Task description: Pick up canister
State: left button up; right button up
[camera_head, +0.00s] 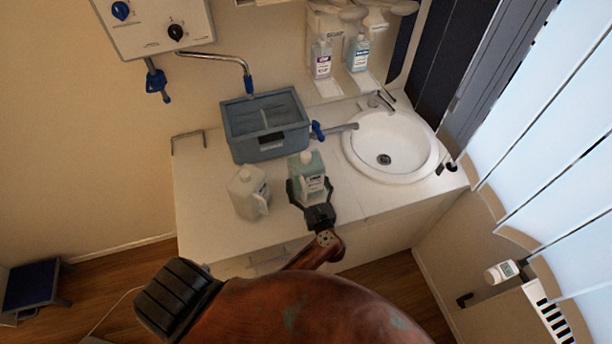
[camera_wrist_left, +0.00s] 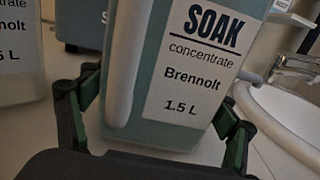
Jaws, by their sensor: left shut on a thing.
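A pale teal canister (camera_head: 306,162) with a white label is on or just above the white counter, left of the sink. Its label (camera_wrist_left: 200,55) reads "SOAK concentrate" in the left wrist view, and its handle is on the left. My left gripper (camera_head: 311,189) is shut on this canister, with a finger on each side of its lower part (camera_wrist_left: 160,130). I cannot tell whether its base touches the counter. A second, whitish canister (camera_head: 245,188) stands to the left, and its edge shows in the wrist view (camera_wrist_left: 20,70). My right gripper is not in view.
A grey-blue basin (camera_head: 240,142) stands behind the canisters. A round white sink (camera_head: 362,155) with a tap (camera_head: 377,100) lies to the right. Two pump bottles (camera_head: 321,58) (camera_head: 358,53) are at the back wall. The counter's front left (camera_head: 200,235) is clear.

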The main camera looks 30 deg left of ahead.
pick_arm(q)
jog(key=shift+w+r, duration=0.15)
jog(key=shift+r, duration=0.05)
jog(key=shift+c, duration=1.4)
